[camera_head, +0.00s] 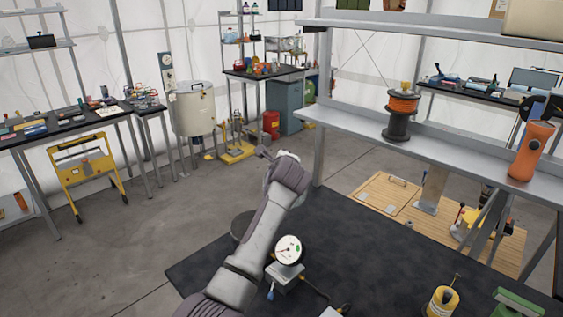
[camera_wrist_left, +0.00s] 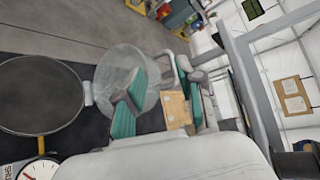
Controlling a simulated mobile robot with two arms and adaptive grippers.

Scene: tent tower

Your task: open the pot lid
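The pot (camera_head: 243,225) is a dark round shape on the black table in the head view, partly hidden behind my left arm. The wrist view shows its dark round top (camera_wrist_left: 40,95) at the left. A clear round glass lid (camera_wrist_left: 108,72) is to the right of it in that view, apart from the dark round. My left gripper (camera_wrist_left: 158,92) has teal finger pads standing apart; one overlaps the lid. I cannot tell whether it touches the lid. In the head view the hand is mostly hidden by my arm. My right gripper is not in view.
A dial gauge (camera_head: 289,250) stands close beside my arm. A yellow tin (camera_head: 442,301) is at the table's front right. A grey shelf (camera_head: 450,165) with an orange cable spool (camera_head: 401,108) and orange flask (camera_head: 530,150) is at right.

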